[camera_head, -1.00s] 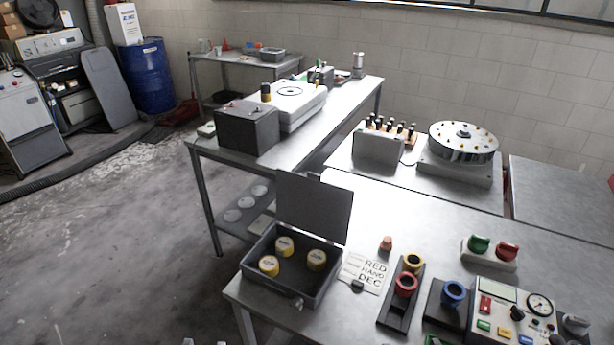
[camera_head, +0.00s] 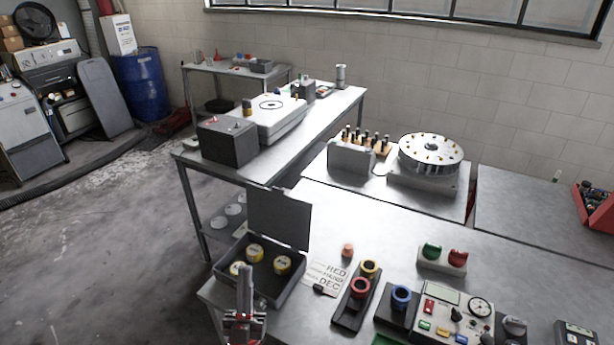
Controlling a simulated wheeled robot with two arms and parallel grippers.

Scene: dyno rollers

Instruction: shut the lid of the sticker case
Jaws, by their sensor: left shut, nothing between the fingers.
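The sticker case (camera_head: 286,296) is a dark grey box at the near left corner of the metal table. Its lid (camera_head: 279,218) stands open, upright at the back edge. Several yellow sticker rolls (camera_head: 283,265) lie inside. My left gripper (camera_head: 245,272) is shut and empty. It points up in the picture in front of the case and covers part of its front left side; I cannot tell whether it touches the case. My right gripper is out of view.
A label card (camera_head: 327,275) lies right of the case. An orange piece (camera_head: 347,250) stands behind the card. Bare table lies behind these.

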